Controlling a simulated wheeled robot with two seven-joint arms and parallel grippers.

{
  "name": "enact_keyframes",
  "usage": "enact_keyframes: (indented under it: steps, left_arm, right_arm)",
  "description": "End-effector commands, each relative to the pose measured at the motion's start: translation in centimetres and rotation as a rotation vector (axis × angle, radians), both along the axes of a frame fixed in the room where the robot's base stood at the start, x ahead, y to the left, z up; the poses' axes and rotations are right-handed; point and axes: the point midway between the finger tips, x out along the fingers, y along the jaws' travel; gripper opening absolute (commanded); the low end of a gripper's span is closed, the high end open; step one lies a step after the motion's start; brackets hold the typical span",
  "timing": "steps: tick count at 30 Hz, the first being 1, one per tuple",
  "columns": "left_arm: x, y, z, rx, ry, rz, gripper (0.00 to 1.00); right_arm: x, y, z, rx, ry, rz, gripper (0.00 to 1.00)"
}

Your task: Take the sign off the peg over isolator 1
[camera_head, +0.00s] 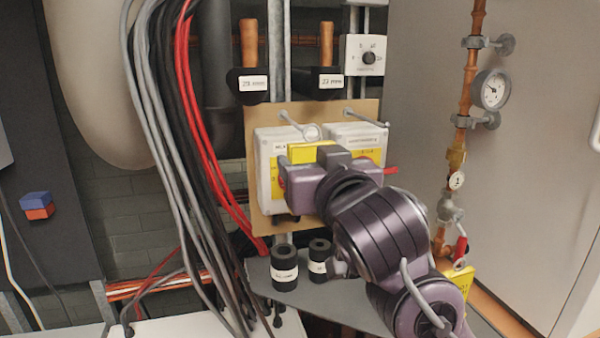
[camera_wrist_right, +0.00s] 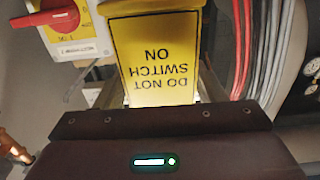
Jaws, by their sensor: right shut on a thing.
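The yellow sign (camera_head: 308,152) is in front of the left isolator box (camera_head: 268,150), just below the tip of the left peg (camera_head: 298,124). In the right wrist view the sign (camera_wrist_right: 160,55) reads "DO NOT SWITCH ON", upside down. My right gripper (camera_head: 300,175) is shut on the sign, and its fingers are mostly hidden. I cannot tell whether the sign still touches the peg. A second isolator box (camera_head: 360,138) stands to the right under an empty peg (camera_head: 366,118). A red isolator handle (camera_wrist_right: 48,18) shows in the right wrist view. My left gripper is not in view.
Grey, black and red cables (camera_head: 165,120) hang left of the board (camera_head: 252,118). Black-insulated pipe ends (camera_head: 285,268) stand below the isolators. A copper pipe with a gauge (camera_head: 491,90) runs at the right. A yellow tag (camera_head: 460,280) hangs low on it.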

Motion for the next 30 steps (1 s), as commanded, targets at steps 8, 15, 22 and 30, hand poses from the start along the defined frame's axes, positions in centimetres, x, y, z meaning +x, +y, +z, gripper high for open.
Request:
enact_keyframes:
  steps: [8, 15, 22, 30]
  left_arm:
    - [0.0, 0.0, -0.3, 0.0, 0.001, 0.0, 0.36]
    - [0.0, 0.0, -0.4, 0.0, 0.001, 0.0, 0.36]
    - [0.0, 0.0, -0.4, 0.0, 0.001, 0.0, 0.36]
    - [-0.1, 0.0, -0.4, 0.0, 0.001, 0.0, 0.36]
  right_arm:
    - [-1.1, -0.3, 0.0, 0.0, -0.001, 0.0, 0.51]
    - [-2.0, -0.6, 0.0, 0.0, 0.0, 0.0, 0.51]
    - [-2.2, -0.7, 0.1, 0.0, 0.0, 0.0, 0.51]
    - [-2.2, -0.6, 0.1, -0.001, 0.0, 0.0, 0.51]
